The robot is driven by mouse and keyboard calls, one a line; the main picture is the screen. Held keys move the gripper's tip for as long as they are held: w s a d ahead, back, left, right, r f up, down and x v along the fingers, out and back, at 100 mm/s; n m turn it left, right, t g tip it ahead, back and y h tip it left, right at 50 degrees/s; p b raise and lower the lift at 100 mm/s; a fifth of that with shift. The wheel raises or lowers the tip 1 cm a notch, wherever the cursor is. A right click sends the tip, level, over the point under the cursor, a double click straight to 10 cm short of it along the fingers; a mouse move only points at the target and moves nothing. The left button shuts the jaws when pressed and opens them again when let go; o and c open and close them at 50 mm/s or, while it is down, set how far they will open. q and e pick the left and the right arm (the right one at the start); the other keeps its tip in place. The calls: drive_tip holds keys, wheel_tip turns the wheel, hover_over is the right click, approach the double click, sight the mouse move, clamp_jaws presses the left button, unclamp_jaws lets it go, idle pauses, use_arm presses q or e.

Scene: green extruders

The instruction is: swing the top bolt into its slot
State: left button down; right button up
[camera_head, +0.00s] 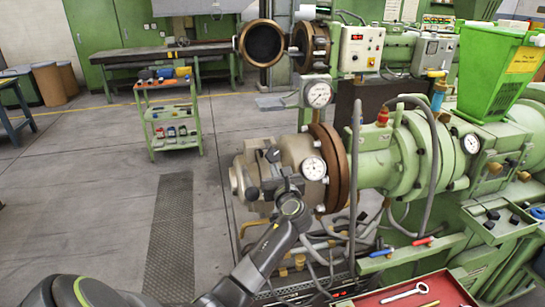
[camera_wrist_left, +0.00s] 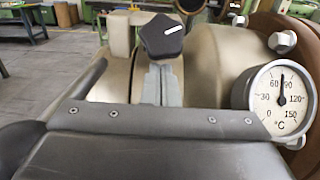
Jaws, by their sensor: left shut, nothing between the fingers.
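The extruder head (camera_head: 292,153) is a beige round housing bolted to a brown flange (camera_head: 329,165). A black star knob, which looks like the top bolt's (camera_head: 272,155), sits on top of it. In the left wrist view the knob (camera_wrist_left: 163,37) stands just beyond my fingertips; its shank and slot are hidden behind them. My left gripper (camera_head: 283,180) is over the housing's near side. In the left wrist view its two grey fingers (camera_wrist_left: 161,72) are together and empty, just short of the knob; contact cannot be told. My right gripper is not in view.
A dial gauge (camera_head: 313,168) sits right of the gripper, with another gauge (camera_head: 318,94) above. A second dark knob (camera_head: 252,193) is at the housing's left. Grey hoses (camera_head: 353,170) hang to the right. A red tray (camera_head: 420,295) holds a wrench.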

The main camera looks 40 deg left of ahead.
sight(274, 159)
use_arm(q)
drive_tip(key=shift+r, duration=0.2)
idle(0.4)
drive_tip(key=shift+w+a+r+p, duration=0.3)
drive_tip(key=shift+r+p, duration=0.15)
drive_tip(key=shift+p, duration=0.25)
drive_tip(key=shift+r, duration=0.1)
drive_tip(key=shift+w+a+r+p, duration=0.3)
drive_tip(key=shift+a+r+p, duration=0.1)
drive_tip(key=shift+p, duration=0.15)
drive_tip(key=shift+w+a+r+p, duration=0.3)
drive_tip(key=shift+r+p, duration=0.05)
drive_tip(key=shift+p, duration=0.05)
drive_tip(key=shift+w+a, duration=0.1)
drive_tip(key=shift+a, duration=0.05)
